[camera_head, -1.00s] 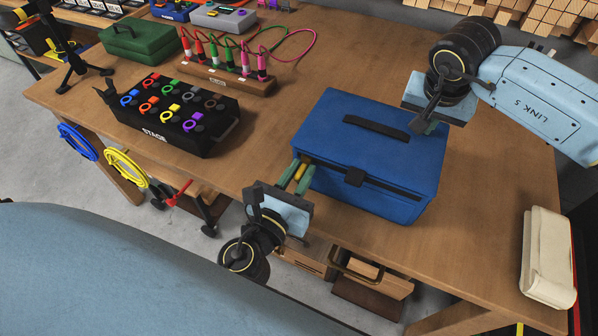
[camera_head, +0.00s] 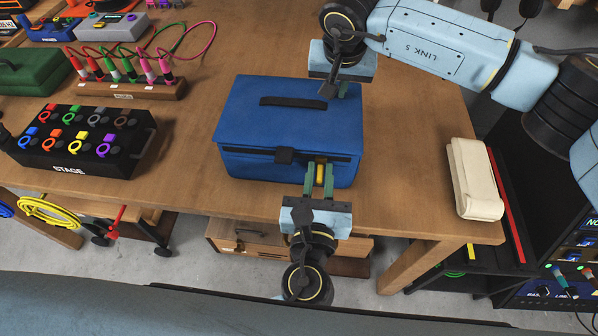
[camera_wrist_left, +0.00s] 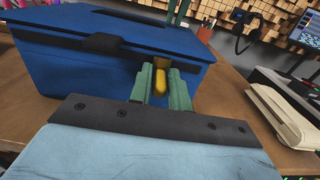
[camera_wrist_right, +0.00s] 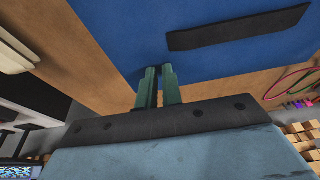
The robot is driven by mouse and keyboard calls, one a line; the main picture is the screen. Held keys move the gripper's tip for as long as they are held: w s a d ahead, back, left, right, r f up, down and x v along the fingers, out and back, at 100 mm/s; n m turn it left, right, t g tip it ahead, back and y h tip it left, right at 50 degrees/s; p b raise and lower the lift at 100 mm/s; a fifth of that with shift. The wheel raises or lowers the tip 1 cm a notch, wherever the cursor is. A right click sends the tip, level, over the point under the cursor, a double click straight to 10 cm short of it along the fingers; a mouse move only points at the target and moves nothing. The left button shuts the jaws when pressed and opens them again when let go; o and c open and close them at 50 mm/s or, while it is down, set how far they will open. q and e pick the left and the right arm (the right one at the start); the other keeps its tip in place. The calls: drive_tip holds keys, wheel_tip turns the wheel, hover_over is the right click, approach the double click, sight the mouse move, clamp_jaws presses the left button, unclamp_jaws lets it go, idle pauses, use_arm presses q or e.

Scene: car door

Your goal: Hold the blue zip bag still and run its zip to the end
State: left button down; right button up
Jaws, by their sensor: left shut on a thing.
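The blue zip bag (camera_head: 290,115) stands on the wooden table, its dark zip line running along the upper front behind a black buckle (camera_head: 284,155). My left gripper (camera_head: 320,178) is shut on the yellow zip pull (camera_head: 321,172) near the front right corner; the pull also shows between the green fingers in the left wrist view (camera_wrist_left: 160,80). My right gripper (camera_head: 335,88) is at the bag's back right corner. In the right wrist view its fingers (camera_wrist_right: 160,80) are close together at the bag's edge; whether they pinch it is unclear.
A black STAGE box (camera_head: 85,140) and a rack of coloured plugs (camera_head: 125,88) stand left of the bag. A cream case (camera_head: 474,180) lies at the table's right edge. The tabletop between bag and case is clear.

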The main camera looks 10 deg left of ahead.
use_arm(q)
drive_tip(key=shift+d+f, duration=0.15)
drive_tip(key=shift+d, duration=0.05)
drive_tip(key=c, duration=1.4)
unclamp_jaws()
drive_tip(key=shift+a, duration=0.2)
drive_tip(key=a, duration=1.6)
drive_tip(key=shift+a, duration=0.3)
drive_tip(key=s, duration=1.2)
drive_tip(key=a+f+n+g, duration=0.2)
drive_tip(key=f+n, duration=0.1)
drive_tip(key=f, duration=0.5)
drive_tip(key=a+f+n+g+y, duration=0.1)
drive_tip(key=a+f+n+g, duration=0.2)
drive_tip(key=f, duration=0.6)
drive_tip(key=shift+f+n+y, duration=0.2)
drive_tip(key=shift+n+y, duration=0.1)
drive_tip(key=shift+n, duration=0.5)
drive_tip(key=shift+w, duration=0.1)
